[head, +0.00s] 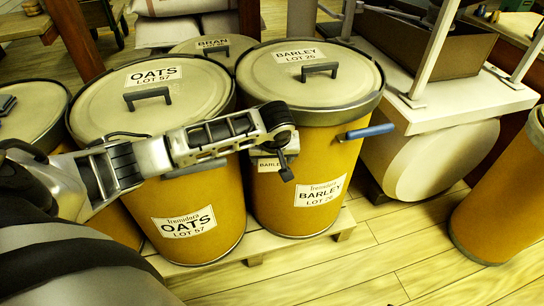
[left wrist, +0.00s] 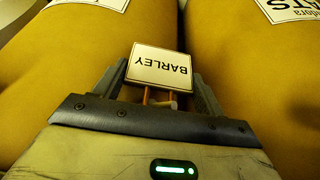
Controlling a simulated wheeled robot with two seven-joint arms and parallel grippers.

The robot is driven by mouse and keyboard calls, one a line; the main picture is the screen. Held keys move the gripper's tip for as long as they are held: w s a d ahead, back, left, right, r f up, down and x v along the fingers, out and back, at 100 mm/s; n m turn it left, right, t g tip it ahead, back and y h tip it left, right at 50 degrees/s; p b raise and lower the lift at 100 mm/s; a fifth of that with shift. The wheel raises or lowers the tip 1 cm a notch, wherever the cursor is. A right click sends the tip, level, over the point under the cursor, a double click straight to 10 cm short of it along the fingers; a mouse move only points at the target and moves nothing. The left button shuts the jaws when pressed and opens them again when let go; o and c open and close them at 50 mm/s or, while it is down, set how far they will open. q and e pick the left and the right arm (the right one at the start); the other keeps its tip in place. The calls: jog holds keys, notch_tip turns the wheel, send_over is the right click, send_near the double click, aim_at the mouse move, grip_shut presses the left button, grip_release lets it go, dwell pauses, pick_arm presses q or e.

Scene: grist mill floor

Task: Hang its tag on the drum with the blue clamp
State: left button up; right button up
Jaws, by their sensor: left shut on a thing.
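The drum with the blue clamp (head: 370,131) is the yellow barley drum (head: 275,195); its lid and front labels read BARLEY LOT 26. The blue lever sticks out at its right side, below the rim. My left gripper (head: 284,160) is in front of this drum's left side, shut on a white tag (head: 267,164) reading BARLEY. In the left wrist view the tag (left wrist: 160,68) appears upside down between the fingers (left wrist: 155,92), with thin orange pieces below it. The arm hides part of the drum's front. I cannot tell whether the tag touches the drum. My right gripper is not in view.
An oats drum (head: 190,225) stands close on the left, my left arm crossing before it. A bran drum (head: 213,46) is behind. The drums stand on a pallet (head: 335,232). A white machine (head: 460,100) is right of the barley drum; another drum (head: 500,215) stands far right.

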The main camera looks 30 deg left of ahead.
pick_arm(q)
jog(key=o, duration=1.1)
jog(key=shift+w+r, duration=0.15)
jog(key=shift+w, duration=0.05)
jog(key=shift+d, duration=0.1)
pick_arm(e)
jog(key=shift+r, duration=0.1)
